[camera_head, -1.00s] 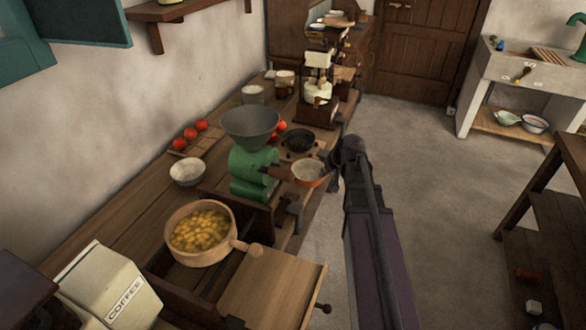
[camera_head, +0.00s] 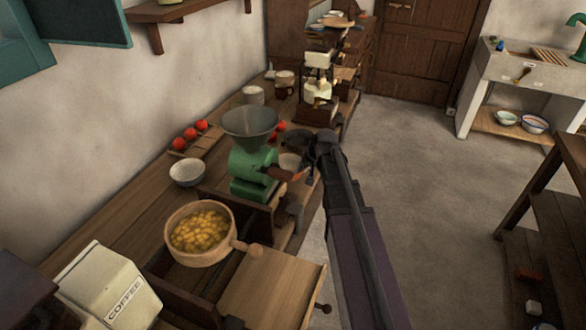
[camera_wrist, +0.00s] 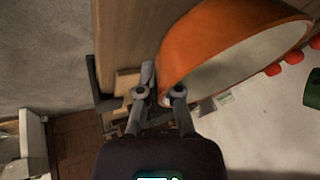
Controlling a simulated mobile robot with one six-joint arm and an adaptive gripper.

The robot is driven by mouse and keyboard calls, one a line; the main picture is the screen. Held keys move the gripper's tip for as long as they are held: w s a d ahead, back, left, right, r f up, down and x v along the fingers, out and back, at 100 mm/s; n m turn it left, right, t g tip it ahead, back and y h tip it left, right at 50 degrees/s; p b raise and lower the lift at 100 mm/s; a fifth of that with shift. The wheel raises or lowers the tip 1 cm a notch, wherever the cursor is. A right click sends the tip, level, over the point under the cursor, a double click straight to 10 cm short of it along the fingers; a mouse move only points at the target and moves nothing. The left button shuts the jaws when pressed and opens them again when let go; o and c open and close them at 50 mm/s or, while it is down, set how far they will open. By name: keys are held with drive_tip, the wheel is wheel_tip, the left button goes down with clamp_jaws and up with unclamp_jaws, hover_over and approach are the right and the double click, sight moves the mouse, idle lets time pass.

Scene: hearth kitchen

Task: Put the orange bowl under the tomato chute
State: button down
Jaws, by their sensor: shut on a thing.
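The orange bowl (camera_wrist: 205,50) fills the top of the wrist view, with a pale inside. My gripper (camera_wrist: 158,88) is shut on its rim. In the head view my gripper (camera_head: 308,145) is right of the green mill (camera_head: 252,168), which has a wide grey funnel (camera_head: 251,124) on top. A brown chute (camera_head: 283,174) sticks out from the mill's right side. The bowl (camera_head: 290,162) shows only as a pale patch just behind the chute; my gripper hides much of it. I cannot tell whether the bowl is beneath the chute or touches the counter.
A wooden pot of yellow pieces (camera_head: 199,233) and a white bowl (camera_head: 187,172) stand on the counter (camera_head: 130,210). Tomatoes (camera_head: 190,134) lie on a rack by the wall. A coffee box (camera_head: 108,287) is at near left. Open floor (camera_head: 430,200) lies to the right.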

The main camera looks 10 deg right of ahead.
sight(292, 168)
drive_tip(key=w+a, duration=0.1)
drive_tip(key=a, duration=0.1)
drive_tip(key=w+a, duration=0.1)
drive_tip(key=shift+w+a+f+b, duration=0.25)
drive_tip(key=shift+w+b, duration=0.05)
drive_tip(key=shift+s+f+b, duration=0.1)
drive_tip(key=shift+f+b, duration=0.4)
drive_tip(key=shift+f, duration=0.05)
drive_tip(key=shift+f, duration=0.1)
drive_tip(key=c, duration=0.8)
unclamp_jaws()
drive_tip(key=shift+d, duration=0.1)
drive_tip(key=p+v, duration=0.3)
drive_tip(key=shift+r, duration=0.3)
drive_tip(key=p+v, duration=0.7)
drive_tip(key=v, duration=0.1)
drive_tip(key=shift+s+r, duration=0.2)
drive_tip(key=shift+r, duration=0.1)
